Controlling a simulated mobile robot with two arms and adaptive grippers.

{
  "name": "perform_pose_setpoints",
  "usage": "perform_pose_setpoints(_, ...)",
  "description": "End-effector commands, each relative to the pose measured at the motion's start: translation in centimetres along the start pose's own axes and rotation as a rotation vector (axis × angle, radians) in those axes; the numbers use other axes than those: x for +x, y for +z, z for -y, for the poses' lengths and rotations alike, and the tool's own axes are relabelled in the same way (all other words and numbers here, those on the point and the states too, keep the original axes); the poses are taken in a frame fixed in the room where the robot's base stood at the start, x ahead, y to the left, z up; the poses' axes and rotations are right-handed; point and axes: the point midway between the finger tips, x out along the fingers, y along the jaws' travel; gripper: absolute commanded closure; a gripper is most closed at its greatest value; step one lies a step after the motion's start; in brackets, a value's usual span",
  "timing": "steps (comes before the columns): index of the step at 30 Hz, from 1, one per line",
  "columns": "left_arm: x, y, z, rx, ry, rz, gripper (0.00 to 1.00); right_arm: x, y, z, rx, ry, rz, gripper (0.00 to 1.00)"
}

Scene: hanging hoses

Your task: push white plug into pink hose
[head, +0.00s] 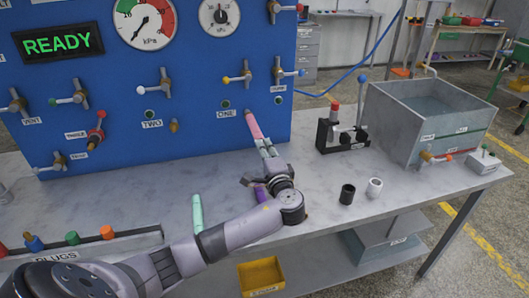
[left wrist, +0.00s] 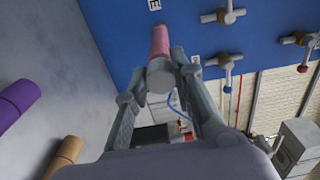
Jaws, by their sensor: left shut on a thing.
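The pink hose (head: 253,125) comes from the blue panel below the label ONE and slants down toward my left gripper (head: 268,152). In the left wrist view the pink hose (left wrist: 160,42) runs straight ahead between the fingers. My left gripper is shut on a pale, whitish cylinder (left wrist: 160,80), which appears to be the white plug. It is in line with the hose and meets its near end; how deep it sits I cannot tell. My left gripper (left wrist: 163,82) hides part of the joint. My right gripper is not in view.
A purple hose (head: 260,192) is beside my left wrist and a green hose (head: 196,212) is to the left. A black cylinder (head: 347,194) and a white cylinder (head: 374,187) stand on the bench at right. A metal bin (head: 420,130) is behind them.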

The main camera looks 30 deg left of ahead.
Motion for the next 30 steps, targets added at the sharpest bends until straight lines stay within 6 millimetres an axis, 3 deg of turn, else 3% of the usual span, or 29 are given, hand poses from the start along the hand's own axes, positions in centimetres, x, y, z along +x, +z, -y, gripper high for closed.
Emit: perform_pose_setpoints(30, 1.1, 0.0, 0.0, -0.001, 0.000, 0.000, 0.99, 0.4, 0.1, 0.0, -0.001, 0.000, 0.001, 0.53)
